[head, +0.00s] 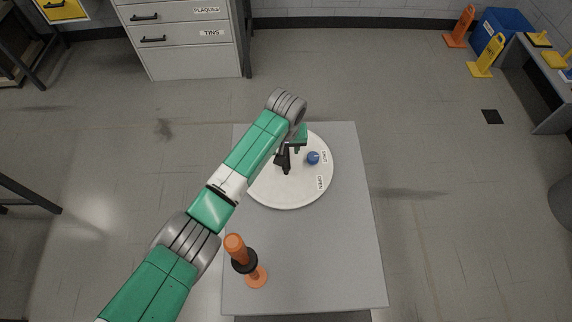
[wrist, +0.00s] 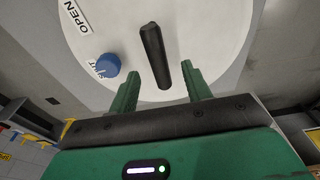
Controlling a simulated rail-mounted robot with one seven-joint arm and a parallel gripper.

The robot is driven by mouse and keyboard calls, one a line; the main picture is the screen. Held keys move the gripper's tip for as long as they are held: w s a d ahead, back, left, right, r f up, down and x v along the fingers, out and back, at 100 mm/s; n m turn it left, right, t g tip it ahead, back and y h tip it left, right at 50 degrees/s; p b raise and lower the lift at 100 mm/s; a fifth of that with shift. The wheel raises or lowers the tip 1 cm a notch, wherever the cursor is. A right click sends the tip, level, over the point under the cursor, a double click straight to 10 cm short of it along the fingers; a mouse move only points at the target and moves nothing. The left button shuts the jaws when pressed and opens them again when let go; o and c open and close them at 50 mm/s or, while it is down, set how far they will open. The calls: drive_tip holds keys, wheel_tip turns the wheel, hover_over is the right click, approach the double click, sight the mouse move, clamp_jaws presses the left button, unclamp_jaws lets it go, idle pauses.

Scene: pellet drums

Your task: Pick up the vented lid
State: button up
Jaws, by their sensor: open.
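The vented lid (head: 285,197) is a round white disc lying flat on a grey table. A black bar handle (wrist: 153,55) stands across its middle, and it also shows in the head view (head: 286,165). A blue knob (head: 313,158) sits on the lid to the right of the handle, near the labels OPEN and SHUT. In the wrist view the knob (wrist: 108,65) is beside the SHUT label. My gripper (wrist: 161,75) is open and empty over the lid, with the handle's near end lined up between its green fingers. The gap in height is unclear. My arm hides the lid's upper left.
On the grey table (head: 350,255), an orange and black upright object (head: 245,262) stands at the near left, close to my arm. The table's right side is clear. A drawer cabinet (head: 190,60), yellow floor sign (head: 486,57) and blue bin (head: 500,28) stand well away.

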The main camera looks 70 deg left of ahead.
sight(285, 153)
drive_tip(key=f, duration=0.1)
drive_tip(key=f+b, duration=0.1)
drive_tip(key=f, duration=0.1)
drive_tip(key=f+b, duration=0.1)
drive_tip(key=f, duration=0.1)
drive_tip(key=shift+w+a, duration=0.2)
drive_tip(key=shift+a, duration=0.05)
drive_tip(key=shift+c, duration=0.2)
clamp_jaws()
